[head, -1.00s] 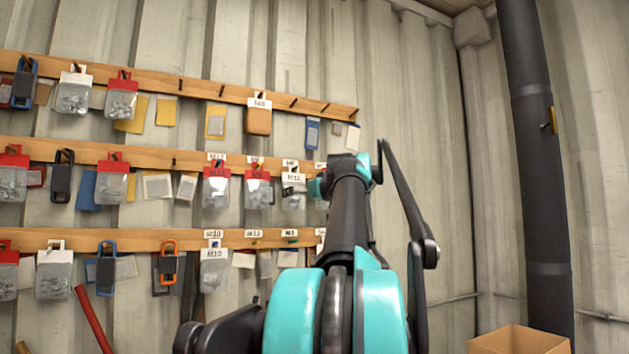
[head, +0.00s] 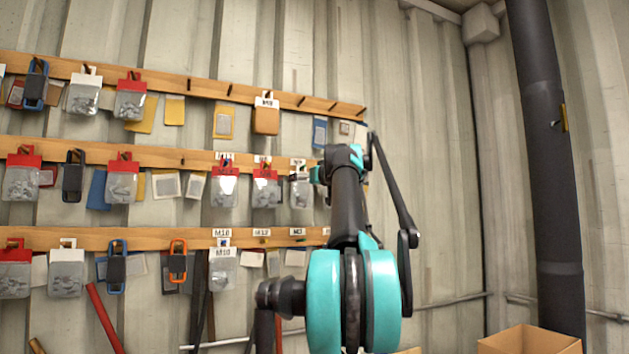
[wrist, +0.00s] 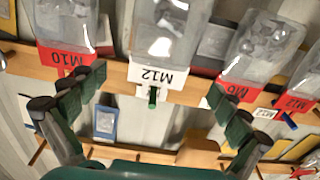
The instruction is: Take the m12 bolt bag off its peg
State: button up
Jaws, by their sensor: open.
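The M12 bolt bag (wrist: 163,38) is a clear bag with a white header, upside down in the wrist view. It hangs on a green-tipped peg (wrist: 153,97) on the wooden rail. In the head view the bag (head: 300,188) hangs on the middle rail, just left of my gripper (head: 318,174). In the wrist view my gripper (wrist: 157,84) is open and empty, its dark green fingers spread to either side of the M12 header and peg. I cannot tell the remaining distance in depth.
A red-header M10 bag (wrist: 66,30) and a red-header M6 bag (wrist: 248,50) hang closely on either side. Another red-header bag (wrist: 300,85) has a hard-to-read label, possibly M12. A lower wooden rail (head: 150,238) holds more goods. A cardboard box (head: 528,340) stands at lower right.

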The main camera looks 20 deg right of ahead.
aim_at(302, 182)
jog(key=shift+w, duration=3.1)
jog(key=c, duration=1.3)
jog(key=shift+r, duration=0.3)
jog(key=shift+s, duration=0.1)
jog(key=s, duration=0.4)
jog(key=shift+s+r, duration=0.15)
jog(key=shift+r, duration=0.1)
jog(key=shift+s, duration=0.15)
jog(key=shift+s, duration=2.35)
